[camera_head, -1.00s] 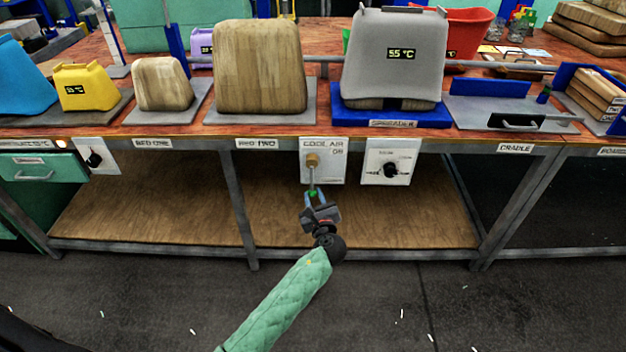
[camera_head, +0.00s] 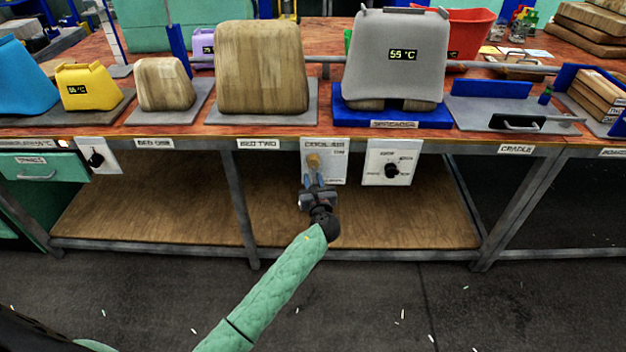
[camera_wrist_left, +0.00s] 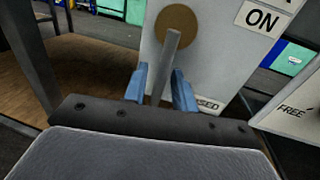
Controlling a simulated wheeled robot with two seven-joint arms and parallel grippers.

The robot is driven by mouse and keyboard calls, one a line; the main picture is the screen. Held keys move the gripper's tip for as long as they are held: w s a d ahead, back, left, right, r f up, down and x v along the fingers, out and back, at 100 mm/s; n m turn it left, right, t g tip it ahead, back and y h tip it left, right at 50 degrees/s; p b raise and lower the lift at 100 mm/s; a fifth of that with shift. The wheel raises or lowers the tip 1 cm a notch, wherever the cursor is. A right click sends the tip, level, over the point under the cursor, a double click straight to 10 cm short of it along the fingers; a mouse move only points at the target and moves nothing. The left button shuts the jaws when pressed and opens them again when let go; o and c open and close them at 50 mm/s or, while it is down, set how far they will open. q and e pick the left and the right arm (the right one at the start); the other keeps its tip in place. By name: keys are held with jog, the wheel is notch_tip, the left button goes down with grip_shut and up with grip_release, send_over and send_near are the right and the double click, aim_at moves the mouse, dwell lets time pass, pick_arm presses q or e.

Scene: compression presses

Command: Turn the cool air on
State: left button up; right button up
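The cool air valve is a white plate (camera_head: 335,170) on the bench's front edge, with a round brass hub (camera_head: 313,161) and a thin grey lever (camera_wrist_left: 165,68) hanging down from it. In the left wrist view the brass hub (camera_wrist_left: 177,25) is at the top, "ON" is to its right, and a partly hidden label ending in "OSED" is near the lever's lower end. My left gripper (camera_head: 314,182) is below the hub. Its blue fingers (camera_wrist_left: 160,88) stand open on either side of the lever, with gaps showing. The lever's lower end is hidden. My right gripper is out of view.
A white dial panel (camera_head: 403,163) with a black knob is just right of the valve. A grey 55 °C press piece (camera_head: 395,65) stands on a blue base above. A wooden lower shelf (camera_head: 150,205) runs under the bench, between metal legs.

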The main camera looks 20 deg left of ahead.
pick_arm(q)
jog(key=shift+w+a, duration=0.1)
jog(key=shift+w, duration=0.1)
jog(key=shift+c, duration=0.2)
grip_shut()
